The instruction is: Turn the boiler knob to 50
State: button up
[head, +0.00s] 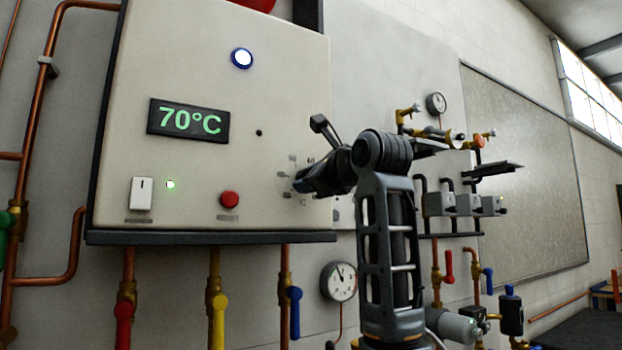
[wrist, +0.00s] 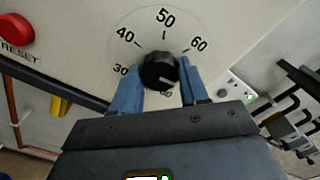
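The black boiler knob (wrist: 159,70) sits on a round dial with printed 30, 40, 50 and 60 in the wrist view. A pale mark on its face points to the lower right, past 60, where a partly hidden number is printed. The two blue fingers of my gripper (wrist: 158,82) lie on either side of the knob and appear to touch it. In the head view my gripper (head: 305,182) is at the lower right of the boiler panel (head: 190,60) and hides the knob. The green display (head: 189,119) reads 70°C.
A red RESET button (head: 229,199) and a white power switch (head: 141,193) are on the panel, left of my gripper. Valves and pipes (head: 465,205) stand out from the wall to the right. Coloured valve handles and a gauge (head: 339,281) are below the boiler.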

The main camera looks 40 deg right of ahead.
jog(key=c, duration=0.5)
jog(key=shift+n+p, duration=4.1)
jog(key=shift+n, duration=6.6)
jog(key=o, duration=1)
